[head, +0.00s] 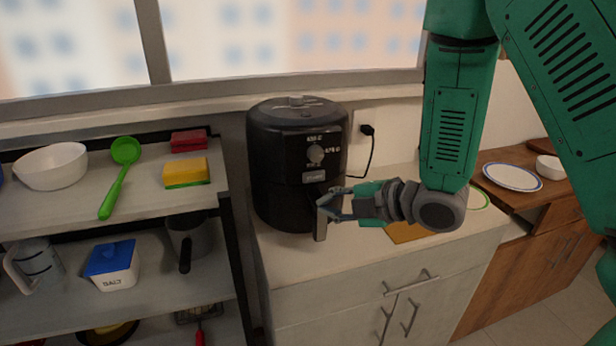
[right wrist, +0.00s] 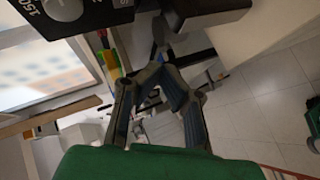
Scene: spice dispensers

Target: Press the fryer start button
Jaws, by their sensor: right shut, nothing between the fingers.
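The black fryer (head: 272,150) stands upright on the counter against the wall. Its front has a round grey dial (head: 316,154) and below it a small light rectangular panel (head: 314,177), which looks like the start button; its lettering is too small to read. My right gripper (head: 326,208) is shut and empty, in front of the fryer's lower front by the drawer handle (head: 320,226), below the panel. I cannot tell whether it touches the fryer. In the right wrist view the fingertips (right wrist: 160,66) meet, with part of the fryer's dial (right wrist: 62,8) at top left. My left gripper is not in view.
A shelf rack (head: 225,215) at left holds a white bowl (head: 51,167), a green ladle (head: 118,178), sponges (head: 187,172) and a salt box (head: 111,265). A power cable (head: 370,150) hangs right of the fryer. An orange-brown board (head: 405,233) lies under my right arm.

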